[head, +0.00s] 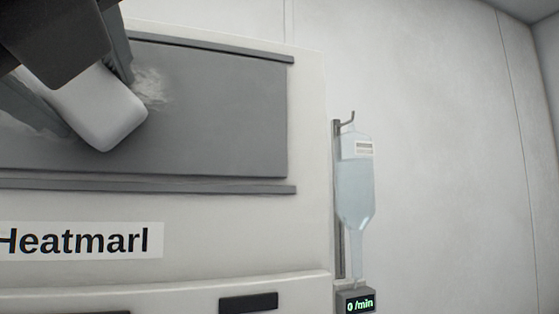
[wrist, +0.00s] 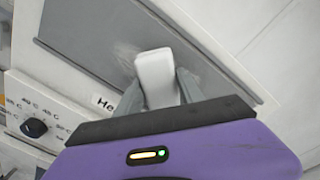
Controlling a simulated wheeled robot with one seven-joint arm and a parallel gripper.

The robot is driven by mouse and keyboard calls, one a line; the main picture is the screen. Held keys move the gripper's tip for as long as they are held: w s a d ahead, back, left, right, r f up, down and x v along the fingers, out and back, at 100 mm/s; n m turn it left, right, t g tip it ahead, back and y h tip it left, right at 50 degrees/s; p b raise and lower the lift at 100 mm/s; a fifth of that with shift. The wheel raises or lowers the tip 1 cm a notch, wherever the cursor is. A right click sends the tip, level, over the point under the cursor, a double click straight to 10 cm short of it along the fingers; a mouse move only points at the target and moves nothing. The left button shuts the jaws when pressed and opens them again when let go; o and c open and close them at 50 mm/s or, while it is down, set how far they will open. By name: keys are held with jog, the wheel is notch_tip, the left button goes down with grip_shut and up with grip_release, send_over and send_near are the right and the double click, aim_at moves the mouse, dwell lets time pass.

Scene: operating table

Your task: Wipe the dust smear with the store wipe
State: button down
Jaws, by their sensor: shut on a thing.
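The store wipe (head: 105,112) is a white, rounded block held between the fingers of my gripper (head: 78,85). It also shows in the wrist view (wrist: 156,74), in front of the grey panel (head: 220,120). The dust smear (head: 152,88) is a pale, patchy mark on that panel. Part of it shows right of the wipe, and more pale marks show at the left edge of the head view. My gripper and the wipe hide the part between. In the wrist view the smear (wrist: 122,52) is faint, beside the wipe. I cannot tell whether the wipe touches the panel.
Grey rails run along the panel's top and bottom (head: 230,189). Below is a "Heatmarl" label (head: 80,241). An IV bag (head: 356,185) hangs on a pole to the right, above a small display (head: 358,303). A dial (wrist: 34,128) shows at left in the wrist view.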

jog(key=shift+s+d+r+m+t+h+p, duration=0.1)
jog(key=shift+d+r+m+t+h+p, duration=0.1)
jog(key=shift+d+m, duration=0.4)
jog(key=shift+d+r+m+t+h+p, duration=0.1)
jog(key=shift+d+r+m, duration=0.05)
jog(key=shift+d+m, duration=0.4)
jog(key=shift+a+f, duration=0.1)
jog(key=shift+a, duration=0.5)
jog(key=shift+s+a+f, duration=0.1)
jog(key=shift+s+a, duration=0.1)
jog(key=shift+a, duration=0.5)
jog(key=shift+s+a, duration=0.15)
jog(key=shift+a, duration=0.5)
jog(key=s+a+p, duration=0.1)
jog(key=a, duration=0.5)
jog(key=shift+a, duration=0.15)
jog(key=shift+s+n, duration=0.1)
jog(key=shift+n, duration=0.15)
jog(key=shift+v, duration=3)
